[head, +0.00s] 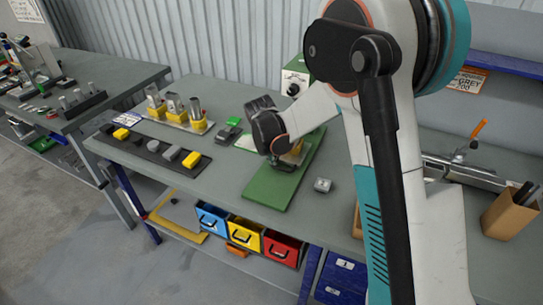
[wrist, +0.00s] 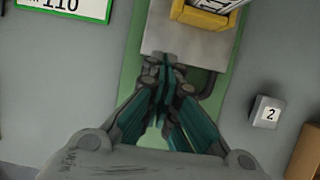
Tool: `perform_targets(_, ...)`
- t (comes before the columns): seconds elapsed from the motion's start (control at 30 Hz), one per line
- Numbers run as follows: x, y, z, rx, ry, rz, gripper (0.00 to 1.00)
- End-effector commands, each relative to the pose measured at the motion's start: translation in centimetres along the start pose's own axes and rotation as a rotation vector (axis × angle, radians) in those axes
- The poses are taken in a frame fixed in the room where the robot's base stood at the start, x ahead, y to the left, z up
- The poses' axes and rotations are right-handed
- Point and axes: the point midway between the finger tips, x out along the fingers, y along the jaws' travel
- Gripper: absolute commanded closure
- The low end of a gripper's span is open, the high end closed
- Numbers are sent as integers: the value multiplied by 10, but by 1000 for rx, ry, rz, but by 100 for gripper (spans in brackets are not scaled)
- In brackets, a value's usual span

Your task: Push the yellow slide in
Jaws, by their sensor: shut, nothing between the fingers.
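A yellow part (wrist: 200,14), which looks like the slide, sits at the top of the wrist view on a grey metal plate (wrist: 200,45). The plate lies on a green base (wrist: 130,80), also seen in the head view (head: 268,190). In the head view only a sliver of yellow (head: 297,147) shows behind my gripper (head: 283,158). In the wrist view my gripper (wrist: 164,62) is shut and empty, its tips over the near edge of the plate, below the yellow part in the picture. I cannot tell whether the tips touch the plate. The yellow part's far end is cut off.
A small block marked 2 (wrist: 266,112) stands right of the green base. Yellow holders with metal pieces (head: 174,104) and a dark strip of small blocks (head: 150,146) are at left. A brown box (head: 508,212) stands at right.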

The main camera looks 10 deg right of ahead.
Motion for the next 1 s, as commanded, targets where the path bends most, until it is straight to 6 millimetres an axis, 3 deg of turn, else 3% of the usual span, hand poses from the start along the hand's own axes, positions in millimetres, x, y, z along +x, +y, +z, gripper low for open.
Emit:
perform_targets(0.2, 8, 0, 22, 1, 1, -1, 100)
perform_targets(0.7, 10, 0, 29, 2, 1, 0, 100)
perform_targets(1.0, 26, -1, 69, 3, 0, -1, 100)
